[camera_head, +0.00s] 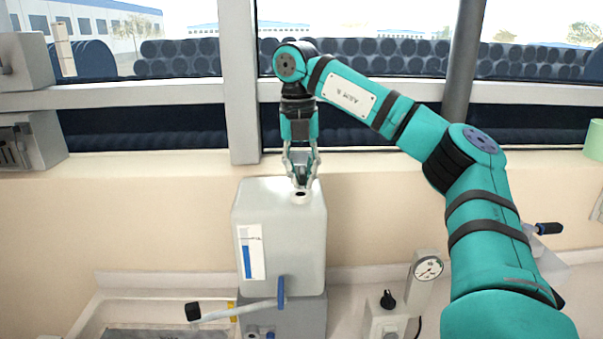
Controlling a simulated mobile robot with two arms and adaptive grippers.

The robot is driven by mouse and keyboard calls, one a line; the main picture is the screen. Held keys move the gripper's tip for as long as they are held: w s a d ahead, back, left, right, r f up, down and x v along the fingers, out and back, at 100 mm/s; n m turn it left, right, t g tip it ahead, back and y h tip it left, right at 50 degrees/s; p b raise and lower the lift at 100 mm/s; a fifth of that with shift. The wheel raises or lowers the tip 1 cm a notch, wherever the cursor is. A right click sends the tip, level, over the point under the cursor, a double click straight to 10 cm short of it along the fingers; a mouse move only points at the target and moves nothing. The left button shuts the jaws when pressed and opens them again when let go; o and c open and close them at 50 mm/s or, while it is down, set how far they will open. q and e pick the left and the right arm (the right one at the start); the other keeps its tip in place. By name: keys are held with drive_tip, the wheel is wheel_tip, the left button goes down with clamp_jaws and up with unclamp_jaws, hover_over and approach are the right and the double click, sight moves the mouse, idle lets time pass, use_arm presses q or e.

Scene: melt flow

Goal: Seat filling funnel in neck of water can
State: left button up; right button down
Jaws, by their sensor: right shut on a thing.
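The water can (285,230) is a pale, boxy container with a blue level strip on its front. Its round white neck (301,197) opens on top, toward the back right. My left gripper is not in view.
The can stands on a grey base unit (300,318). A gauge (428,268) and a black knob (388,299) stand to the right. A window post (240,90) rises behind.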

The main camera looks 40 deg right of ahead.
use_arm(q)
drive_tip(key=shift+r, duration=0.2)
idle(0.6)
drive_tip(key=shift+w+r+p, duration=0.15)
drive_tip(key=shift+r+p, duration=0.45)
drive_tip(key=shift+p, duration=0.15)
idle(0.5)
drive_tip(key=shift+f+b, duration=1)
use_arm(e)
drive_tip(key=shift+f, duration=1.4)
drive_tip(key=c, duration=1.3)
unclamp_jaws()
drive_tip(key=shift+c, duration=0.2)
drive_tip(key=shift+r, duration=0.1)
